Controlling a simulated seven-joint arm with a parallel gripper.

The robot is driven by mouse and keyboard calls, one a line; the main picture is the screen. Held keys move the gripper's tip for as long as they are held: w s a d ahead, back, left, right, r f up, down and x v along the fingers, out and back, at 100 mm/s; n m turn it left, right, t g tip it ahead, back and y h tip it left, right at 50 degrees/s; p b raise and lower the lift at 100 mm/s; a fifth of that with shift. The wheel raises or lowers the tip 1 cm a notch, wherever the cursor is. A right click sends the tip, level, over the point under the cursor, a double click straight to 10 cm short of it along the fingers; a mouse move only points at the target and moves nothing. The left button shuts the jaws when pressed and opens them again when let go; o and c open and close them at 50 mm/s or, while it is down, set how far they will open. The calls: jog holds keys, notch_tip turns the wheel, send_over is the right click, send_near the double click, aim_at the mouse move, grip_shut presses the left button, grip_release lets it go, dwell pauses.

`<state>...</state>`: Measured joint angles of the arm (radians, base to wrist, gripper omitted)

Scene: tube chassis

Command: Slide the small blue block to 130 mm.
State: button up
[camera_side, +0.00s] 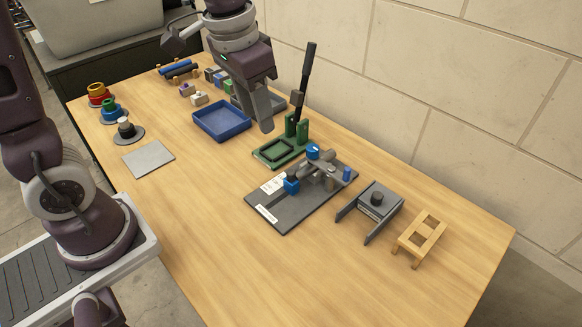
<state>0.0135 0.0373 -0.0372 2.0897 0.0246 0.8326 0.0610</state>
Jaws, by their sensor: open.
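A dark grey plate (285,217) lies on the table right of centre, with white labels and a grey rail fixture on it. A small blue block (291,186) sits at the front left end of the rail. A round blue part (314,152) is at the back of the fixture, and another small blue piece (347,174) stands at the right. Scale marks are too small to read. My gripper (262,118) is open, above the table behind and left of the plate, apart from the blue block. One finger hides most of the other.
A green press with a tall black lever (306,80) stands just behind the plate, close to my gripper. A blue tray (222,132) lies to the left. A grey forked fixture (370,208) and a wooden stand (420,238) are at the right. The front table area is clear.

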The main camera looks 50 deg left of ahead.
jog(key=g, duration=0.2)
send_over(291, 171)
jog(key=shift+m, duration=0.4)
jog(key=f, duration=0.9)
jog(key=shift+s+f, duration=0.1)
jog(key=shift+s, duration=0.1)
notch_tip(291, 171, down, 8)
jog(key=shift+w+d+r, duration=0.1)
jog(key=shift+w, duration=0.05)
grip_shut()
